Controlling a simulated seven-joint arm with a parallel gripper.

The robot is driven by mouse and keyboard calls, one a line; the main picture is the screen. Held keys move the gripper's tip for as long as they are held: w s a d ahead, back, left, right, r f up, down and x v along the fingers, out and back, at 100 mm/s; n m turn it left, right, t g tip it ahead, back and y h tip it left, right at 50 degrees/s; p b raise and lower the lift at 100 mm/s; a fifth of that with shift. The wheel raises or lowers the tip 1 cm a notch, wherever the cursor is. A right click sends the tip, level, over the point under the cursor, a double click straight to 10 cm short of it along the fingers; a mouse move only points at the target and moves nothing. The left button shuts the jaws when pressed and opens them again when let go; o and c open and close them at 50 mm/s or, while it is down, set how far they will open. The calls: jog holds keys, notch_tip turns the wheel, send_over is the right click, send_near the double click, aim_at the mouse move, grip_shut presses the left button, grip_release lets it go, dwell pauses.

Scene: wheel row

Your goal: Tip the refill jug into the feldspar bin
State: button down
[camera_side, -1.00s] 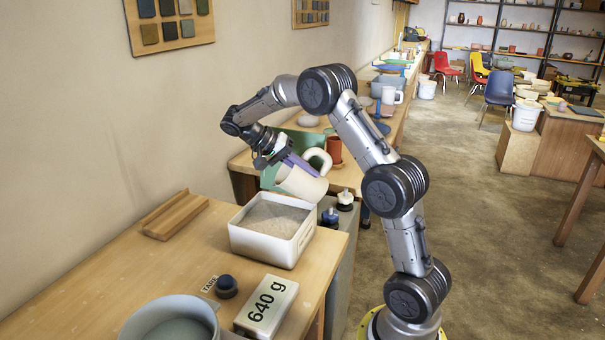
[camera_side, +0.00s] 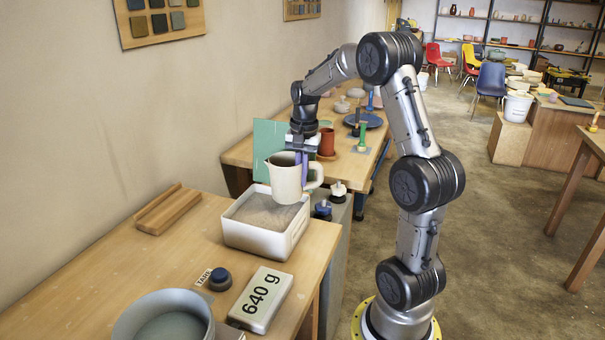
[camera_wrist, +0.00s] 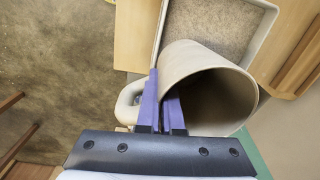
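The cream refill jug (camera_side: 285,178) hangs almost upright over the back right part of a white bin. The bin (camera_side: 255,236) holds pale grey-beige grainy material and also shows in the wrist view (camera_wrist: 264,30). No name is readable on it. My gripper (camera_side: 304,172) points down and is shut on the jug's wall beside the handle. In the wrist view the purple fingers (camera_wrist: 163,108) straddle the rim, the handle (camera_wrist: 128,102) to their left. The jug's inside (camera_wrist: 215,98) is dark, so I cannot tell what it holds.
A display (camera_side: 262,298) reads 640 g, beside a dark TARE button (camera_side: 220,279). Dark-and-white knobs (camera_side: 322,210) sit right of the bin. A terracotta cup (camera_side: 326,142) stands behind.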

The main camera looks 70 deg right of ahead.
jog(key=shift+r, duration=1.55)
